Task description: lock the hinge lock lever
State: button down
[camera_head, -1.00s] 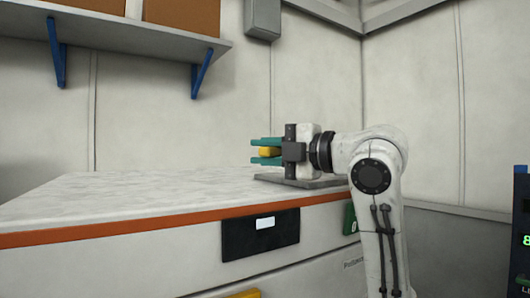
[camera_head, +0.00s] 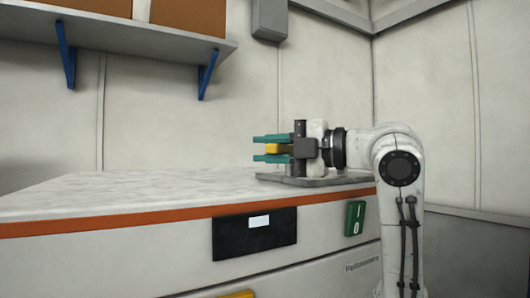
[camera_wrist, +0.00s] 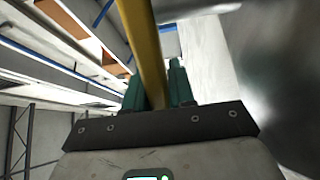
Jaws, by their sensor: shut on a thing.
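My gripper (camera_head: 258,148) is at the right end of the bench, in front of a grey plate area, with its teal fingers pointing left. In the wrist view the yellow bar (camera_wrist: 148,45) runs between the teal fingers (camera_wrist: 157,88) and out past the top edge. Its far end and the hinge are not visible, so I cannot tell the lock's state.
The white bench has an orange edge (camera_head: 120,222), a black panel (camera_head: 255,233) and a green switch (camera_head: 355,218) on its front. A grey plate (camera_head: 345,180) lies on its right end. A shelf with brown boxes (camera_head: 190,15) hangs above left. The bench top's left part is clear.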

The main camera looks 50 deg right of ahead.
jog(key=shift+s+f+n+y, duration=0.1)
jog(key=shift+s+n+y, duration=0.1)
jog(key=shift+n+y, duration=0.3)
jog(key=c, duration=1)
grip_release()
jog(key=shift+c, duration=0.2)
jog(key=b+v, duration=0.3)
jog(key=v, duration=0.7)
jog(key=shift+s+d+r+b, duration=0.2)
jog(key=shift+s+r+b, duration=0.05)
jog(key=shift+s+b, duration=0.15)
